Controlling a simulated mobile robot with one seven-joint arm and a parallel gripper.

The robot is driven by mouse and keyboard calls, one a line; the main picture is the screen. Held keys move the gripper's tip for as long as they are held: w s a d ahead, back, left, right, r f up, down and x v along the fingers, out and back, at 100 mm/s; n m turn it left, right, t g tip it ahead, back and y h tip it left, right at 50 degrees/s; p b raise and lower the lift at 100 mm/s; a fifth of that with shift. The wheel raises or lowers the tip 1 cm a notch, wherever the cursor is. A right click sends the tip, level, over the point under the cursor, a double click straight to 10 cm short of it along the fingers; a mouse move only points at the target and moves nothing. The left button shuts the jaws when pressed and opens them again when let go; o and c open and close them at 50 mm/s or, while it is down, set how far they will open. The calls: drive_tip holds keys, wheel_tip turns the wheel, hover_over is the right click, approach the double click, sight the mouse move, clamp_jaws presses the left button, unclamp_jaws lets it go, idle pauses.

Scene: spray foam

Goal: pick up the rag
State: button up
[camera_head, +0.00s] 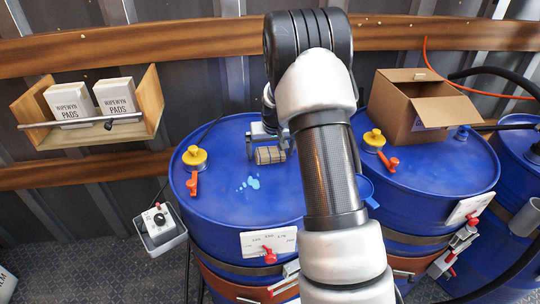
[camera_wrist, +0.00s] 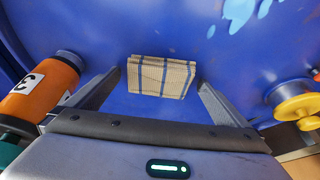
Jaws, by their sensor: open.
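The rag (camera_head: 270,155) is a small folded tan cloth with dark blue stripes, lying on the blue lid of the left drum (camera_head: 222,222). It also shows in the wrist view (camera_wrist: 161,77), near the middle, between and just beyond my fingertips. My gripper (camera_head: 268,134) is over the drum lid at the rag; in the wrist view its two fingers (camera_wrist: 158,82) are spread wide, one on each side of the rag. The gripper is open and holds nothing. My arm hides part of the lid to the right of the rag in the head view.
A yellow cap (camera_head: 194,157) and orange valve (camera_head: 192,184) stand on the lid's left. Pale blue spilled drops (camera_head: 249,183) lie in front of the rag. An open cardboard box (camera_head: 411,108) sits on the right drum. A wooden shelf (camera_head: 150,98) holds white pad boxes.

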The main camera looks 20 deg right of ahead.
sight(270, 152)
drive_tip(key=shift+f, duration=0.1)
drive_tip(key=shift+c, duration=0.4)
drive_tip(key=c, duration=1)
drive_tip(key=shift+c, duration=0.2)
wheel_tip(270, 152, up, 10)
drive_tip(key=shift+p, duration=0.35)
